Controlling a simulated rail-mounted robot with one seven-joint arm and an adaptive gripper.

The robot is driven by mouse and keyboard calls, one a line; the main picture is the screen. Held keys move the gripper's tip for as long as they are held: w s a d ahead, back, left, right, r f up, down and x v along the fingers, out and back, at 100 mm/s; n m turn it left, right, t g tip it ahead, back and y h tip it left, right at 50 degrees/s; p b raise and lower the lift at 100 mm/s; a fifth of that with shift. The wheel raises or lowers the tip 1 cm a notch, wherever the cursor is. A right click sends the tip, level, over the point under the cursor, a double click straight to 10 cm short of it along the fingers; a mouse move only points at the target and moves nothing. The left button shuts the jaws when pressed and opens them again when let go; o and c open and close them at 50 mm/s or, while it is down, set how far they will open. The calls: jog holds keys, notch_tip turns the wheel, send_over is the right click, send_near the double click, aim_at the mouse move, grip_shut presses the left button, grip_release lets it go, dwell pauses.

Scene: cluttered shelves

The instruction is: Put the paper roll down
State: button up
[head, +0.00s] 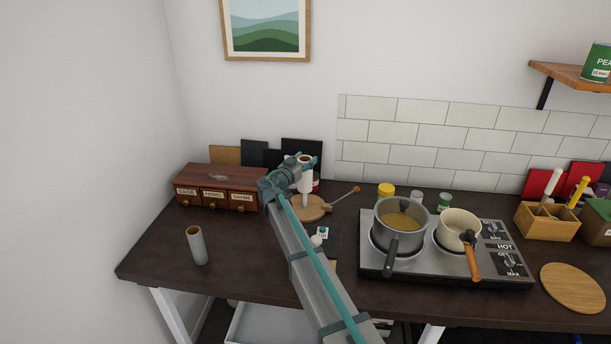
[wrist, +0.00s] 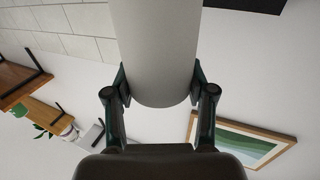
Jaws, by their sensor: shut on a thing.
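My gripper (head: 304,165) is shut on the paper roll (head: 306,180), a pale upright cylinder, near the back of the counter. In the wrist view the paper roll (wrist: 158,50) fills the space between both fingers of my gripper (wrist: 158,92). A round wooden base (head: 312,212) with a pale upright piece lies just below the roll in the head view. I cannot tell whether the roll touches it. A second grey tube (head: 197,246) with a brown inside stands alone at the left of the dark counter (head: 160,252).
A wooden drawer box (head: 218,182) stands at the back left. A hob (head: 445,262) with a grey pot (head: 398,222) and a cream pan (head: 456,228) is to the right. Small jars (head: 386,190) stand behind it. The counter's front left is mostly clear.

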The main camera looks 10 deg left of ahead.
aim_at(301, 181)
notch_tip(301, 181, down, 7)
jog(key=p, duration=0.2)
jog(key=shift+p, duration=0.3)
jog(key=shift+f, duration=0.45)
jog(key=shift+f+b, duration=0.2)
jog(key=shift+b, duration=0.25)
jog(key=o, duration=1.4)
jog(key=shift+c, duration=0.2)
jog(key=shift+r+p, duration=0.3)
jog(key=shift+p, duration=0.25)
jog(key=b+v, duration=0.5)
jog(key=v, duration=0.7)
